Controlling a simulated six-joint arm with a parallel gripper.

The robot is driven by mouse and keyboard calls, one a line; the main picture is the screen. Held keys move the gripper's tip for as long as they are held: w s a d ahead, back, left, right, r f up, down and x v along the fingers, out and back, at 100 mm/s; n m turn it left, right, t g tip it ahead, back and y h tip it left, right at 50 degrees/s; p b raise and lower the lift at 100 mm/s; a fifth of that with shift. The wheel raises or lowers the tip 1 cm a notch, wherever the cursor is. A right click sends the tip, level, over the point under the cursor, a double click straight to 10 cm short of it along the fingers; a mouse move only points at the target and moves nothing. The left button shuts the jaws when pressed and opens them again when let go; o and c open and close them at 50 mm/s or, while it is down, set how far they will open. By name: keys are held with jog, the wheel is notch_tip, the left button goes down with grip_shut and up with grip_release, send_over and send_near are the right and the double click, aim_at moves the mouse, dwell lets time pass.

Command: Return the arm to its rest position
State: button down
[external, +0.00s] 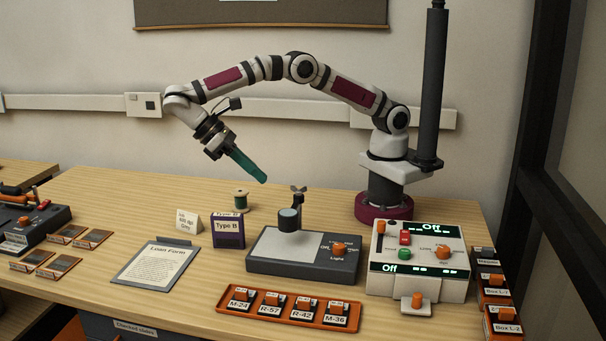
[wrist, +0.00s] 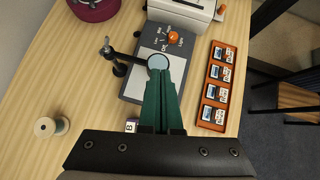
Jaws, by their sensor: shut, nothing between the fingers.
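My gripper (external: 248,167) hangs in the air above the wooden table, its long green fingers pointing down and to the right in the external view. The fingers are together and nothing shows between them. In the wrist view the gripper (wrist: 163,80) reaches up the picture, its tips over the round lens of the grey viewing stand. My arm is arched, with the wrist out to the left of its maroon base. The fingertips look apart from everything on the table.
Below stand a spool (external: 241,199), a purple Type B box (external: 228,232), the grey stand (external: 262,256) with its upright lens post, and a white control box (external: 418,258). An orange tray (external: 282,307) of labelled pieces lies in front. A Loan Form clipboard (external: 157,265) lies left.

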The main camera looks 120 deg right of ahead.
jog(key=s+r+n+t+h, duration=0.1)
jog(key=s+r+t+h, duration=0.1)
jog(key=s+r, duration=0.55)
jog(key=s+a+t+h, duration=0.1)
jog(key=s+a+t, duration=0.1)
jog(key=s, duration=1.2)
jog(key=shift+s+f+t, duration=0.4)
jog(key=shift+t, duration=0.3)
jog(key=c, duration=1.4)
grip_release()
jog(key=s+f, duration=0.1)
jog(key=s+f+t, duration=0.1)
jog(key=s, duration=0.1)
jog(key=s+f+t, duration=0.1)
jog(key=s+f, duration=0.1)
jog(key=shift+a, duration=0.35)
jog(key=o, duration=0.3)
jog(key=shift+s+f, duration=0.15)
jog(key=o, duration=1.1)
jog(key=w+d+r+m+h, duration=0.1)
jog(key=w+d+r, duration=0.2)
jog(key=w, duration=0.4)
jog(key=w+d+r+m+h, duration=0.1)
jog(key=w+d+r+m, duration=0.1)
jog(key=w+r, duration=0.3)
jog(key=shift+w+d+r, duration=0.2)
jog(key=shift+w+d, duration=0.65)
notch_tip(320, 180, down, 10)
jog(key=shift+r, duration=0.2)
